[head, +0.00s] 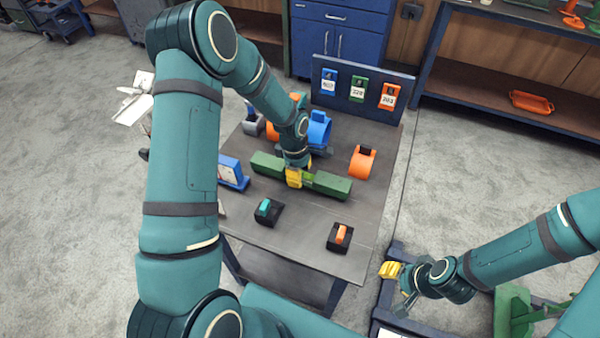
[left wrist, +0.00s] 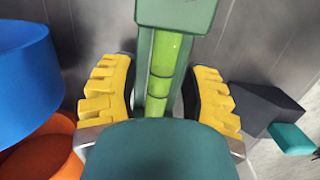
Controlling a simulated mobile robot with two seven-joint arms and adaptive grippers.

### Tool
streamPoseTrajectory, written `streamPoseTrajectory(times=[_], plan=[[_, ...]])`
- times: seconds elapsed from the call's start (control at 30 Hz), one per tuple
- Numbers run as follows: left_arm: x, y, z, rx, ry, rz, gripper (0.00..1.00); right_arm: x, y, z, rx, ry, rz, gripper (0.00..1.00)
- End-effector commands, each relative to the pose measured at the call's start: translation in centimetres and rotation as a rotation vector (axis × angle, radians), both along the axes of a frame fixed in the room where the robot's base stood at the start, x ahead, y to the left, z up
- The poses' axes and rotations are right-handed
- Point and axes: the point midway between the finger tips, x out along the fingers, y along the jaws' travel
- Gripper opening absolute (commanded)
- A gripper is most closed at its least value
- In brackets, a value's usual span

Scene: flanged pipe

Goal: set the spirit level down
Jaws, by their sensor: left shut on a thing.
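The spirit level is a long green bar (head: 331,184) over the middle of the dark work table (head: 290,238). It lies roughly level, slanting down to the right in the head view. My left gripper (head: 294,179) is shut on its middle, with yellow fingers on both sides. In the left wrist view the green level (left wrist: 165,18) with its bright vial runs between the two yellow fingers. Whether its underside touches the table cannot be told. My right gripper (head: 390,270) is off to the right of the table, away from the level; its jaw opening is unclear.
A blue-framed stand (head: 232,172) is at the left. Black blocks with teal (head: 268,211) and orange (head: 340,237) pieces sit in front. A tag panel (head: 363,92) borders the back.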

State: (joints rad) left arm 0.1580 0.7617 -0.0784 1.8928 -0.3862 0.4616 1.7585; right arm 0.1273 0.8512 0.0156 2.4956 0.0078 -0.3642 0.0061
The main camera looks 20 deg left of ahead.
Motion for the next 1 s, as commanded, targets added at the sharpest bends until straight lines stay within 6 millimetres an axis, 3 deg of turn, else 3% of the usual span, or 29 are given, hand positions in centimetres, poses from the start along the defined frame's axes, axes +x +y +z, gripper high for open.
streamPoseTrajectory(times=[0.13,0.17,0.23,0.67,1.0], plan=[[0.0,0.0,-0.3,0.000,-0.001,-0.001,0.07,-0.1,0.0,-0.3,0.000,0.002,0.001,0.47],[0.0,0.0,-0.4,0.000,0.001,-0.001,0.56,-0.1,0.0,-0.4,0.000,0.002,0.002,0.47],[0.0,0.0,-0.3,0.000,0.001,-0.001,0.80,-0.1,0.0,-0.3,0.000,0.002,0.002,0.47],[0.0,0.0,0.3,0.000,0.000,0.000,0.80,0.0,0.0,0.2,0.000,-0.001,0.000,0.47],[0.0,0.7,6.7,0.000,-0.005,0.000,0.80,0.3,-0.1,0.9,-0.002,-0.006,-0.006,0.47]])
